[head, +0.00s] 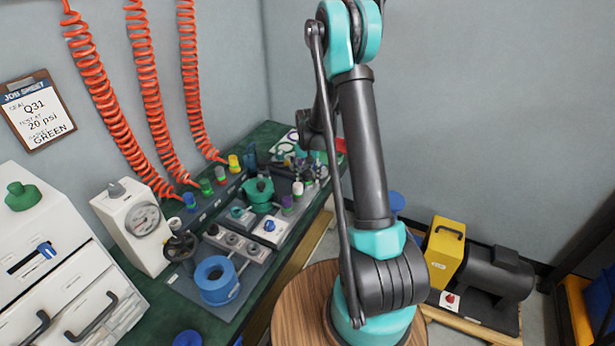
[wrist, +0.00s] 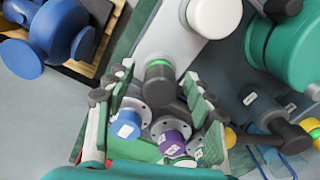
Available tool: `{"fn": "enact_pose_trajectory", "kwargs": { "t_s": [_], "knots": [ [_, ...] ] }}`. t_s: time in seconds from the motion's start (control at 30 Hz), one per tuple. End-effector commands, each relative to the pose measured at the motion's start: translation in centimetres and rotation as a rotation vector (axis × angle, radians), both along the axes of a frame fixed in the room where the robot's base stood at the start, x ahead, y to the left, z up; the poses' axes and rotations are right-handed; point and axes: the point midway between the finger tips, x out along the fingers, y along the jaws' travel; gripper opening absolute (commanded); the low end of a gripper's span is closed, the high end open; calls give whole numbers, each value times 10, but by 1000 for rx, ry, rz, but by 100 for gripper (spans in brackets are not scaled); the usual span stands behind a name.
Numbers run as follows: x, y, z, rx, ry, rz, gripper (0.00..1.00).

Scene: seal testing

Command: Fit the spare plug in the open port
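My gripper (wrist: 157,80) is open in the wrist view, its two fingers apart with nothing visibly clamped between them. A black knob with a green band (wrist: 158,82) shows between the fingertips, apart from both. Beyond it are a blue-ended flanged fitting (wrist: 127,122) and a purple-ended one (wrist: 172,142). A grey manifold block (head: 232,241) has several round fittings. I cannot tell which plug is the spare or which port is open. My gripper is not clear in the head view.
The green bench (head: 150,318) also carries a gauge box (head: 138,222), a handwheel valve (head: 180,243), a blue ring (head: 217,280) and a green round fitting (head: 258,192). Orange coiled hoses (head: 145,80) hang behind. A job sheet (head: 37,112) reads Q31, 20 psi, GREEN.

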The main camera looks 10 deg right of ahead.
Motion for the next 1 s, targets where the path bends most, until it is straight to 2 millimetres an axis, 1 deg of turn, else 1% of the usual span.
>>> {"fn": "enact_pose_trajectory", "kwargs": {
  "t_s": [0.23,0.37,0.47,0.7,0.8,0.9,1.0],
  "knots": [
    [0,0,1,0,0,0,53],
    [0,0,12,0,0,0,53],
    [0,0,27,0,0,0,53],
    [-1,0,76,0,0,0,53],
    [-1,0,93,0,0,0,53],
    [0,0,106,0,0,0,53],
    [0,0,115,0,0,0,53]
  ]
}}
